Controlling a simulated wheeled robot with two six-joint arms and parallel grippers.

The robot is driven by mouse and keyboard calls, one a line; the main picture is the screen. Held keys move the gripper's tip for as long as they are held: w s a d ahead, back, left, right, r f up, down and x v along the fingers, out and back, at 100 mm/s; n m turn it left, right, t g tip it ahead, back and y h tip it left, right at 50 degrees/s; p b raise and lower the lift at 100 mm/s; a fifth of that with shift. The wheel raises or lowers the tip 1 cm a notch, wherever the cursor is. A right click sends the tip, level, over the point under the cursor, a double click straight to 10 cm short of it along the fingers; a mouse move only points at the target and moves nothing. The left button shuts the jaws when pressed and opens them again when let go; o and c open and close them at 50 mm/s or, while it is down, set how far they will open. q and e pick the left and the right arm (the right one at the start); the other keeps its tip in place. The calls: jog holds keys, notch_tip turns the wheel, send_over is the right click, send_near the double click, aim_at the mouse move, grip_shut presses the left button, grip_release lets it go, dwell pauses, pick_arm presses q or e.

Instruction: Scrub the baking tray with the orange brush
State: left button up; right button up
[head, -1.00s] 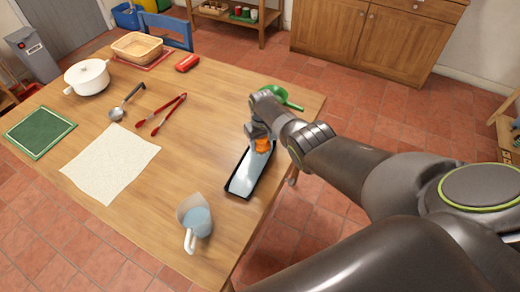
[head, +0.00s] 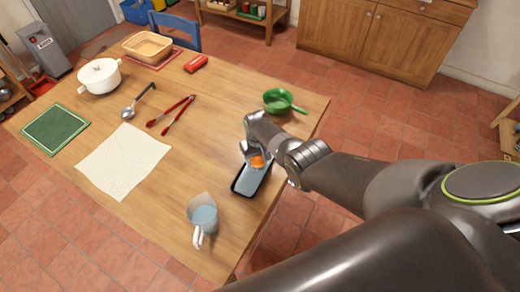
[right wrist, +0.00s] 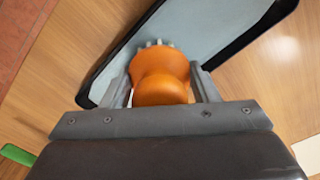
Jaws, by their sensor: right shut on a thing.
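The baking tray (head: 250,184) is a dark, narrow tray with a pale grey inside, lying near the right edge of the wooden table. In the right wrist view the tray (right wrist: 215,30) runs diagonally behind the brush. My right gripper (head: 256,156) is shut on the orange brush (head: 257,162) over the tray. In the right wrist view the orange brush (right wrist: 160,77) sits between the two fingers, its pale bristles toward the tray. I cannot tell for sure whether the bristles touch it. My left gripper is not in view.
A green pan (head: 278,101) stands behind my right gripper, and a measuring jug (head: 204,217) stands in front of the tray. Red tongs (head: 172,114), a ladle (head: 138,101), a white pot (head: 99,76), a white cloth (head: 122,160) and a green mat (head: 56,128) lie further left.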

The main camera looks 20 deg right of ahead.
aim_at(251, 177)
jog(key=s+a+p, duration=0.3)
jog(key=shift+s+a, duration=0.2)
jog(key=shift+a, duration=0.05)
jog(key=shift+s+a+f, duration=0.15)
jog(key=shift+s+a, duration=0.2)
jog(key=shift+s+a+p, duration=0.7)
jog(key=shift+s+p, duration=0.25)
jog(key=shift+p, duration=0.2)
jog(key=shift+s+a+p, duration=0.45)
jog(key=shift+s+a, duration=0.15)
jog(key=shift+s, duration=0.05)
jog(key=r, duration=0.1)
jog(key=r+p, duration=0.1)
jog(key=shift+w+r, duration=0.2)
jog(key=shift+r, duration=2.85)
